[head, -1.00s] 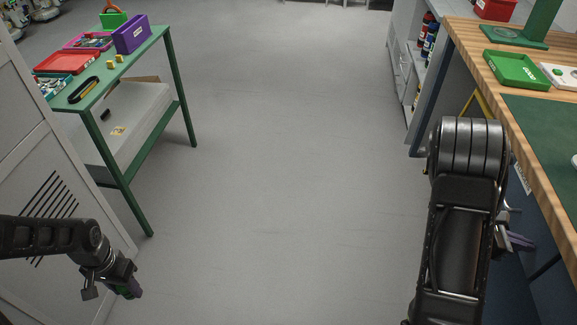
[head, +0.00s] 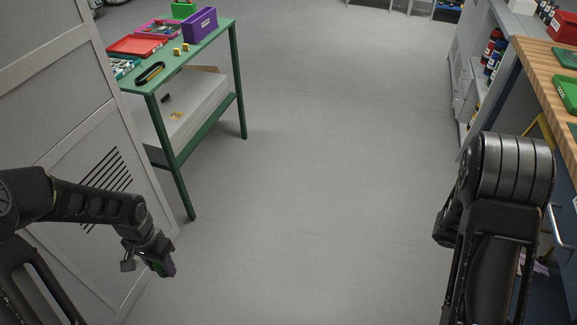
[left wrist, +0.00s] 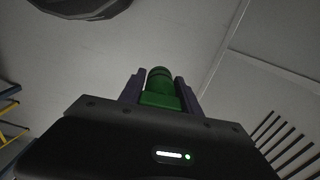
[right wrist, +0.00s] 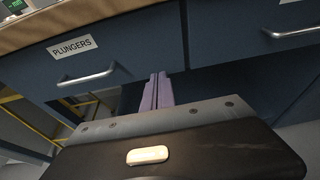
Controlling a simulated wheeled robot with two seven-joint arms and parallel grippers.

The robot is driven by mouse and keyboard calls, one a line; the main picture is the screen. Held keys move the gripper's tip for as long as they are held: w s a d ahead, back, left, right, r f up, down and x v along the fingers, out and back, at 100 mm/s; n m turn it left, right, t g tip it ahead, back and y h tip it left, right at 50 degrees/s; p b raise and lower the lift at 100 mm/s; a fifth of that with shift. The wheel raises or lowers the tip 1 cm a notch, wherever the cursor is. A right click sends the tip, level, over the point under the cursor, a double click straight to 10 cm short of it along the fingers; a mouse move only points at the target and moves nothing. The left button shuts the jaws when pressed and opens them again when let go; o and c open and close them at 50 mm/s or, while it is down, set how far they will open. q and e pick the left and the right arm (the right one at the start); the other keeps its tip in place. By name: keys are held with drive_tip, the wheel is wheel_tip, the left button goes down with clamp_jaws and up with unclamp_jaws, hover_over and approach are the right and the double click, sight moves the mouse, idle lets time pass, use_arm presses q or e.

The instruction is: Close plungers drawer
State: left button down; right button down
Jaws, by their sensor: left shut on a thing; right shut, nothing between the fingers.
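The plungers drawer (right wrist: 120,60) is a dark blue front with a white PLUNGERS label and a silver bar handle, in the right wrist view. It looks roughly level with the neighbouring front, but I cannot tell if it is fully closed. My right gripper (right wrist: 163,78) is shut and empty, its purple fingers in front of the drawer's lower right edge. In the head view my right arm largely hides this gripper. My left gripper (head: 162,268) is shut on a green cylinder, seen in the left wrist view (left wrist: 160,88), well away from the drawers.
A wooden-topped workbench (head: 545,70) stands at the right edge. A grey shelf with bottles (head: 490,50) is beyond it. A green table (head: 205,45) with trays and a purple bin stands at the left, behind a grey panel (head: 60,120). The floor between is clear.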

use_arm(q)
drive_tip(key=shift+a, duration=0.1)
use_arm(e)
drive_tip(key=shift+v, duration=1.95)
drive_tip(key=shift+s, duration=0.1)
